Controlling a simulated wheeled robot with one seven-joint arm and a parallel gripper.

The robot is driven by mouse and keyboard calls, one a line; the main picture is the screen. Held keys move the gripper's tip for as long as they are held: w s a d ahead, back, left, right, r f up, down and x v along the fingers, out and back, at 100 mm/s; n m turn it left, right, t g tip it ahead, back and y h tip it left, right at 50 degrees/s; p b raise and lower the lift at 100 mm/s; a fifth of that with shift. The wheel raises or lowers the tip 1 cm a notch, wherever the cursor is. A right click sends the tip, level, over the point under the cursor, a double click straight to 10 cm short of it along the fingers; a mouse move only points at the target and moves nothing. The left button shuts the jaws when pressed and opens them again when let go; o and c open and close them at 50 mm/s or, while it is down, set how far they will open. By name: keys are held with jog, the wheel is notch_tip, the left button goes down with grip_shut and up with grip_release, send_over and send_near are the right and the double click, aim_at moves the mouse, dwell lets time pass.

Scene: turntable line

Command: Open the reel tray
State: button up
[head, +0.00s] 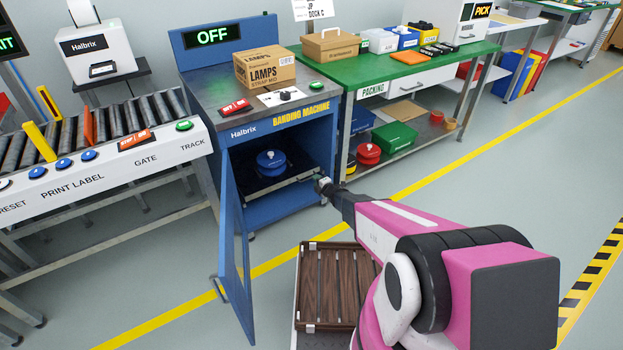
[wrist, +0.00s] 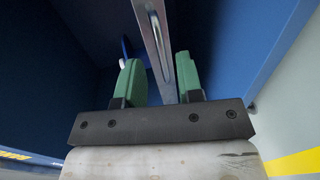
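The reel tray (head: 290,181) is a dark tray with a pale metal front edge, inside the blue banding machine (head: 262,125). A blue reel (head: 271,163) sits on it. The cabinet door (head: 236,255) stands open to the left. My gripper (head: 321,184) is at the right end of the tray's front edge. In the wrist view, its two green fingers (wrist: 158,75) are apart, with a metal bar (wrist: 158,40) running between them and gaps on both sides. The bar looks like part of the tray, but I cannot tell which part.
A green packing bench (head: 410,75) stands to the right, and a roller conveyor (head: 110,120) to the left. The machine's sign (head: 211,36) reads OFF. The floor at right is clear.

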jog(key=x, duration=0.5)
jog(key=shift+w+a, duration=0.1)
grip_shut()
